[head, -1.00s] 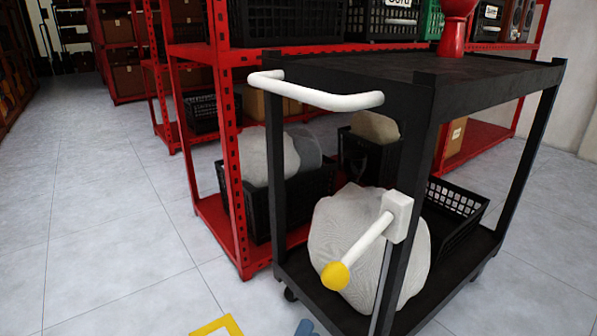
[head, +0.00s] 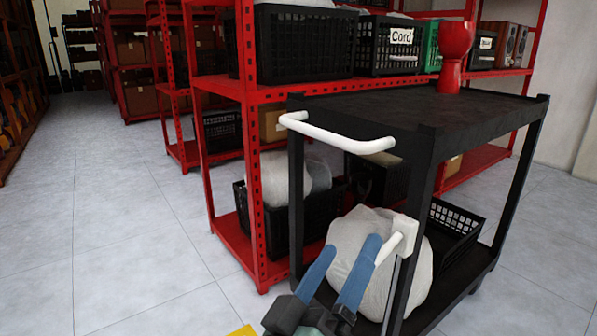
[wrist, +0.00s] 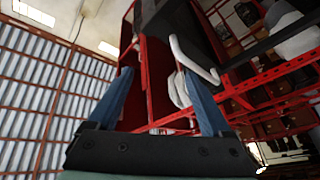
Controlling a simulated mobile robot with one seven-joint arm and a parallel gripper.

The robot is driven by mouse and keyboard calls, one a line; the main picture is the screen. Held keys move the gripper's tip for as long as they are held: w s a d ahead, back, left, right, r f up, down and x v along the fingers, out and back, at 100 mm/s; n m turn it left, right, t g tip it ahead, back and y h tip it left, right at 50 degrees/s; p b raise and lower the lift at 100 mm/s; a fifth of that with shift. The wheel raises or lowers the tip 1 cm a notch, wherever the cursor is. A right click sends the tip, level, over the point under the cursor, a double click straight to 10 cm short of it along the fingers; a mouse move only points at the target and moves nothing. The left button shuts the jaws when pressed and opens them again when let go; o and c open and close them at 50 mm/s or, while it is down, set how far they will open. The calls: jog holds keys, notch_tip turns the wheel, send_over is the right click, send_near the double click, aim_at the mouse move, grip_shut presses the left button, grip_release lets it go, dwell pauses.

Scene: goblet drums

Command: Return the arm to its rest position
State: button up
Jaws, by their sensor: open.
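My gripper (head: 352,246) is at the bottom centre of the head view, with its two blue fingers spread apart and pointing up. Nothing shows between the fingertips in the wrist view (wrist: 156,74). The fingers overlap a large pale bag (head: 385,285) on the cart's lower shelf and a short white lever (head: 390,246) on the cart's leg. The rest of my arm is outside the head view.
The black cart (head: 400,110) has a white push handle (head: 340,136), also in the wrist view (wrist: 195,62). A red goblet drum (head: 456,50) stands on top. Red shelving (head: 250,180) with black crates is behind. Open floor (head: 110,220) lies at left.

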notch_tip(320, 180, up, 19)
jog(key=s+a+m+t+y+p, duration=0.1)
jog(key=a+m+t+y+p, duration=0.1)
jog(key=m+t+y+p, duration=0.15)
jog(key=s+a+r+n+t+y+p, duration=0.1)
jog(key=s+a+r+t+y+p, duration=0.25)
jog(key=r, duration=0.65)
jog(key=s+r+n+t+y+p, duration=0.1)
jog(key=s+r+t+y+p, duration=0.2)
jog(key=s+r, duration=0.45)
notch_tip(320, 180, up, 38)
jog(key=w+p, duration=0.2)
jog(key=p, duration=3.4)
jog(key=shift+r+g+y, duration=0.2)
jog(key=shift+g+y, duration=0.1)
jog(key=shift+y, duration=0.1)
